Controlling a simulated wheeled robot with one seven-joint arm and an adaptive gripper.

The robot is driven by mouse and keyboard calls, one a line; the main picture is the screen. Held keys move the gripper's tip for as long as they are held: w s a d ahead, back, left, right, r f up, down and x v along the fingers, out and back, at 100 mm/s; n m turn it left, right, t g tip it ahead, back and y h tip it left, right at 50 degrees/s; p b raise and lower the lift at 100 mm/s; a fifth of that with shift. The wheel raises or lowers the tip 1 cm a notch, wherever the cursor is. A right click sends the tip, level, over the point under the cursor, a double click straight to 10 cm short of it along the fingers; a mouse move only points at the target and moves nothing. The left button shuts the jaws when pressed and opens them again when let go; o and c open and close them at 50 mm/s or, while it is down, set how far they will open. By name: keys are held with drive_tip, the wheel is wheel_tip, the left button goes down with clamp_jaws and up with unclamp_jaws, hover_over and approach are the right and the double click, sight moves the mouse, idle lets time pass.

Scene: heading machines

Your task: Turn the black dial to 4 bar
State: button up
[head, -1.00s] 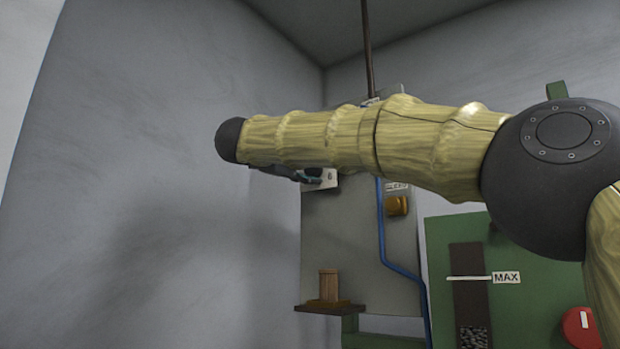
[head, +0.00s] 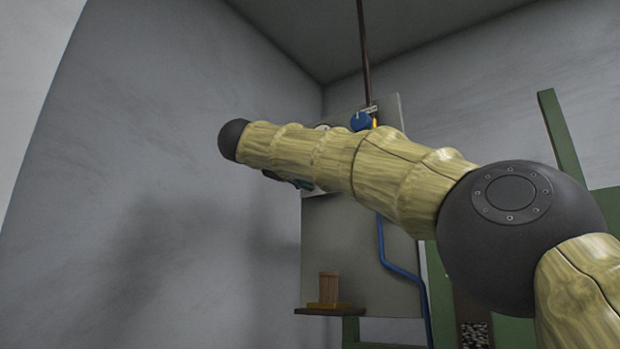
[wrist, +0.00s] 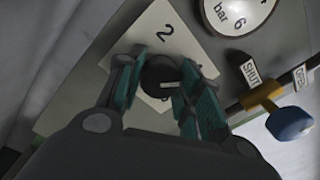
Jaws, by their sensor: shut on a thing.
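In the wrist view the black dial (wrist: 162,77) sits on a white plate (wrist: 150,32) that shows a 2 near its top. A pale mark shows on the dial's face. My gripper (wrist: 160,88) has its two teal fingers on either side of the dial and is shut on it. A round white gauge (wrist: 238,10) marked "bar" and 6 is partly in view at the top; its needle cannot be read. In the head view my gripper (head: 288,180) is mostly hidden behind my arm, and the dial is hidden.
A blue-handled valve (wrist: 290,123) with a yellow body and SHUT and OPEN labels is close to the right of the dial. It also shows in the head view (head: 361,121).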

drive_tip(key=shift+a+f, duration=0.1)
drive_tip(key=shift+f, duration=0.05)
idle(0.4)
drive_tip(key=o, duration=1)
drive_tip(key=shift+o, duration=0.2)
drive_tip(key=shift+s, duration=0.1)
drive_tip(key=v, duration=1.1)
drive_tip(key=shift+s+a, duration=0.2)
drive_tip(key=shift+s, duration=0.15)
